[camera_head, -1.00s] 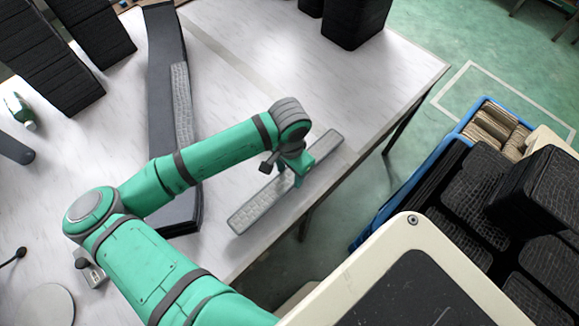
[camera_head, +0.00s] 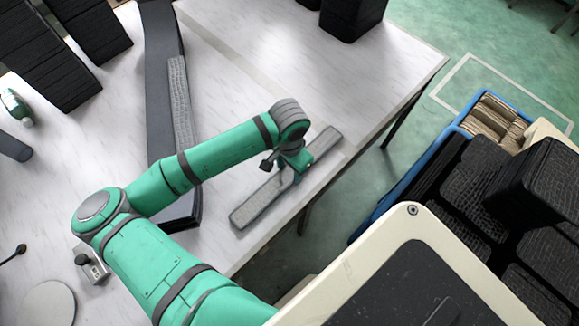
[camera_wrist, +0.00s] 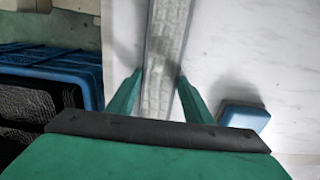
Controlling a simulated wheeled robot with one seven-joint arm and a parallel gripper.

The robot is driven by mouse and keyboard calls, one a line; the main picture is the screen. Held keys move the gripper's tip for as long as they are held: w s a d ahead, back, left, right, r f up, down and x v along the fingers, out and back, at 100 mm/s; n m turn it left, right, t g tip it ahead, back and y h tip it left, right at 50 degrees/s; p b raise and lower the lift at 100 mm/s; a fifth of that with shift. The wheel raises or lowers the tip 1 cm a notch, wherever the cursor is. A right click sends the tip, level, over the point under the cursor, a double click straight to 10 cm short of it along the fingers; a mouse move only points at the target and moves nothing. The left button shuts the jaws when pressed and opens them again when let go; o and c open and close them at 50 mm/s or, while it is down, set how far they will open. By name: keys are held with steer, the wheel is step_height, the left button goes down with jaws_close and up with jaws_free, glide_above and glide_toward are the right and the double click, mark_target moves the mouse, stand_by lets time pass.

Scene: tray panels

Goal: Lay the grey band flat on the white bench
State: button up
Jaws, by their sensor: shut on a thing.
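The grey band (camera_head: 252,208) is a long, straight, textured strip near the right edge of the white bench (camera_head: 225,105), slanting from lower left to upper right. My gripper (camera_head: 293,174) is at the band's middle. In the wrist view the band (camera_wrist: 165,55) runs away between the two green fingers of my gripper (camera_wrist: 158,92), which are shut on its long sides. I cannot tell whether the band's underside touches the bench.
A long dark panel (camera_head: 160,90) with another grey strip (camera_head: 180,100) lies left of my gripper. Black ribbed stacks (camera_head: 45,60) stand at upper left. A blue crate (camera_head: 395,190) is off the bench's right side. A small blue block (camera_wrist: 244,116) shows in the wrist view.

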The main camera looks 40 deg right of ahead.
steer(key=shift+a+f, duration=0.1)
steer(key=shift+a, duration=0.05)
steer(key=shift+f, duration=0.25)
stand_by(0.5)
steer(key=o, duration=1.2)
steer(key=shift+w, duration=0.15)
steer(key=shift+c, duration=0.2)
step_height(320, 180, up, 11)
steer(key=shift+w+f, duration=0.1)
steer(key=shift+w, duration=0.05)
